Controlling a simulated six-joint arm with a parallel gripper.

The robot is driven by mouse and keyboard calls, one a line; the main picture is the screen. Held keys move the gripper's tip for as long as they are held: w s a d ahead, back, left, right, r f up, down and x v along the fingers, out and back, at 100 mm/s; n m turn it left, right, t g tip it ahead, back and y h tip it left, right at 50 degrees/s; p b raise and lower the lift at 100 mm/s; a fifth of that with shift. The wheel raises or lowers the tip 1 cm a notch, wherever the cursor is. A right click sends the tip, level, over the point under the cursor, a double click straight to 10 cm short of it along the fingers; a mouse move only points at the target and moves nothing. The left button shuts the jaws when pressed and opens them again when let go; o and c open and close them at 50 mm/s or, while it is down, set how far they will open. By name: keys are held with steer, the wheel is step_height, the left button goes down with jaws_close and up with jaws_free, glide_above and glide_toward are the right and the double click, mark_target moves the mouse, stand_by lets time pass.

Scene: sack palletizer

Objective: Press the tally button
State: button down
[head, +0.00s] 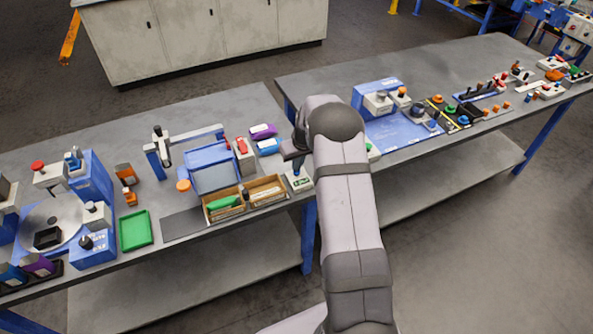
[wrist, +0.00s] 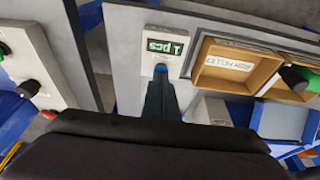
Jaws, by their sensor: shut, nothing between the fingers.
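The tally counter (head: 300,181) is a small pale box near the front edge of the table, just right of the cardboard bins. In the wrist view the counter (wrist: 163,50) has a dark display with green characters reading "1 pcs". In the head view my gripper (head: 297,171) is above the counter, partly hidden by my arm.
Two cardboard bins (head: 246,208) stand left of the counter, one with a green item. A blue tray (head: 213,168), a red-topped device (head: 243,152) and purple and blue packs (head: 263,131) are behind. A gap separates this table from the right one.

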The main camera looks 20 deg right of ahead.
steer(key=shift+s+a+f, duration=0.1)
steer(key=shift+s+f, duration=0.25)
steer(key=shift+f, duration=0.2)
steer(key=shift+r, duration=0.1)
steer(key=shift+w+r+p, duration=0.2)
steer(key=shift+r+p, duration=0.3)
steer(key=shift+r, duration=0.4)
steer(key=shift+w+r, duration=0.1)
steer(key=shift+r, duration=0.35)
step_height(320, 180, up, 6)
steer(key=p, duration=0.4)
steer(key=shift+r, duration=0.15)
